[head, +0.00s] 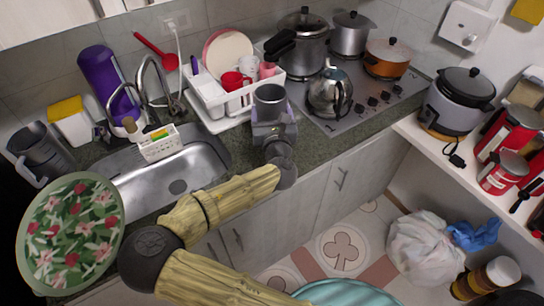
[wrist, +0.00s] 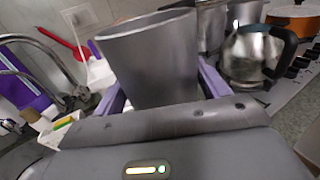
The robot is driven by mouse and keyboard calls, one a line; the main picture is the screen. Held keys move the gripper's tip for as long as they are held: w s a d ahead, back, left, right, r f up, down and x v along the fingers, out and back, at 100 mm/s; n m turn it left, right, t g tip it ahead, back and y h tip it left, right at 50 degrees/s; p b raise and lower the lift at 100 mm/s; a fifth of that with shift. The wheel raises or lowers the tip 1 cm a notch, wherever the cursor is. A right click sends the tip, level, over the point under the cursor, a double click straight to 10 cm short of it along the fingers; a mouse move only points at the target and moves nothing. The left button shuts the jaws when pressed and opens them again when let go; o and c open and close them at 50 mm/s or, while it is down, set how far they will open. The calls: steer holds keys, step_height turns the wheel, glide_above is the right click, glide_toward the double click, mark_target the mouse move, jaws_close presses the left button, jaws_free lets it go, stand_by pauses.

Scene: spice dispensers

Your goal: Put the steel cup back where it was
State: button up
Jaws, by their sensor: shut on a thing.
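The steel cup (head: 270,98) is a plain grey metal cup, held upright in my gripper (head: 270,118) near the front edge of the counter, between the dish rack and the kettle. In the wrist view the cup (wrist: 150,62) fills the middle, with the purple fingers (wrist: 160,90) of my gripper on its left and right sides. My gripper is shut on the cup. The cup's base is hidden behind my gripper, so I cannot tell whether it touches the counter.
A white dish rack (head: 235,112) with cups and plates stands behind and left. A steel kettle (head: 330,92) on the stove (head: 375,98) is close on the right. The sink (head: 180,178) is to the left. A rice cooker (head: 458,102) stands on the right shelf.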

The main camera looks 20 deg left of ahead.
steer(key=shift+r, duration=0.1)
steer(key=shift+f+p, duration=0.3)
steer(key=shift+f, duration=2.8)
steer(key=shift+f, duration=1.9)
steer(key=shift+f, duration=0.1)
steer(key=o, duration=1.2)
